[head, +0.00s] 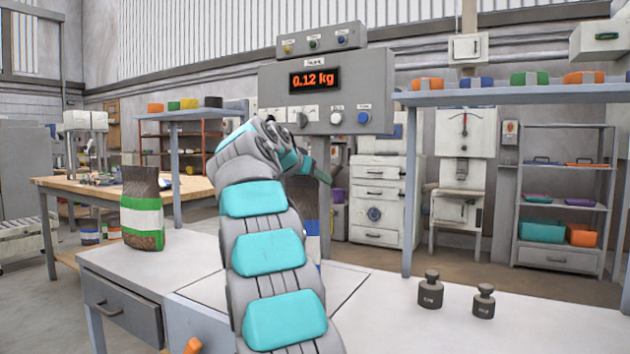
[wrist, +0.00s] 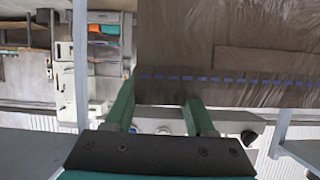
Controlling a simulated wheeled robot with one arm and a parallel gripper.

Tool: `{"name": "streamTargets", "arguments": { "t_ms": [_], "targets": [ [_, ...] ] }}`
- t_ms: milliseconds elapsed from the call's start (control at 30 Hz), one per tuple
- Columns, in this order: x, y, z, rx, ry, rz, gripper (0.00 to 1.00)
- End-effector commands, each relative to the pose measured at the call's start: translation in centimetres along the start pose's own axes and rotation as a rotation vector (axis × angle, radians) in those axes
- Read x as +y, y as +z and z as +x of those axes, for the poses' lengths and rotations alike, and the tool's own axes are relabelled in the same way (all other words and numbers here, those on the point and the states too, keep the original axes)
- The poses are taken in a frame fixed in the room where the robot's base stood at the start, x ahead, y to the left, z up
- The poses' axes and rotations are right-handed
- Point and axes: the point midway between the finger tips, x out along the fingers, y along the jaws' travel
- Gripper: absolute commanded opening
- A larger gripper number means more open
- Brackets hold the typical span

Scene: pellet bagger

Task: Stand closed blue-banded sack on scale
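The blue-banded sack (head: 313,243) shows only in part in the head view, dark brown with a white and blue band, behind my arm; its base is hidden. In the wrist view the brown sack (wrist: 230,45) fills the upper right, with blue dashed stitching along its closed edge. My gripper (wrist: 162,98) has its two green fingers apart at that edge, with a clear gap between them; whether they touch the sack I cannot tell.
A green-banded sack (head: 142,210) stands to the left, near the wooden table (head: 60,190). Two dark weights (head: 430,290) (head: 484,301) stand on the bench at the right. A grey post (head: 408,190) carries an overhead shelf (head: 520,93) with coloured bins.

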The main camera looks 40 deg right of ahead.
Motion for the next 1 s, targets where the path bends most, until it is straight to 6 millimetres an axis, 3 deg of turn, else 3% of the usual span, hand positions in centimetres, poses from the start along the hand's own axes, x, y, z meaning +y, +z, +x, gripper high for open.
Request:
{"name": "streamTargets", "arguments": {
  "t_ms": [33, 200, 633, 1000],
  "targets": [
    [-0.1, 0.1, 0.0, -0.001, -0.001, -0.001, 0.59],
    [-0.1, 0.1, 0.1, -0.002, 0.0, -0.002, 0.78],
    [-0.2, 0.3, -0.3, -0.004, -0.001, -0.004, 0.78],
    [-0.1, 0.2, -5.3, 0.0, -0.002, -0.002, 0.78]
  ]
}}
